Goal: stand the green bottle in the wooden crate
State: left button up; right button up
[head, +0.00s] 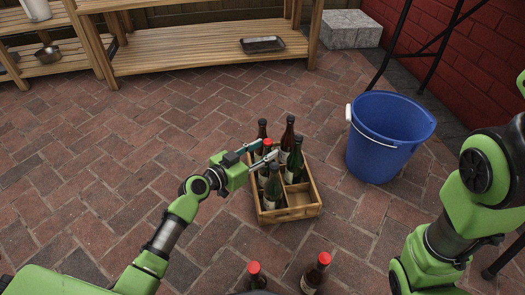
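The wooden crate (298,213) stands on the brick floor, divided into compartments, with several bottles upright inside. A green bottle (273,190) stands in its front left part, and another green bottle (295,162) stands behind it to the right. My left gripper (269,149) is over the crate's left side. Its two fingers are spread apart, with a red-capped bottle (267,143) showing between them; I cannot tell whether they touch it. The front right compartment looks empty. My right arm is at the right edge; its gripper is out of view.
Two red-capped bottles (316,272) (254,272) stand in front of the crate at the bottom edge. A blue bucket (385,145) stands right of the crate. A wooden shelf (200,52) with a dark tray (262,44) is behind. The floor left of my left arm is clear.

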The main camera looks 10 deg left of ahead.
pick_arm(q)
jog(key=shift+r, duration=0.2)
jog(key=p+v, duration=0.2)
jog(key=v, duration=1)
jog(key=shift+p, duration=0.4)
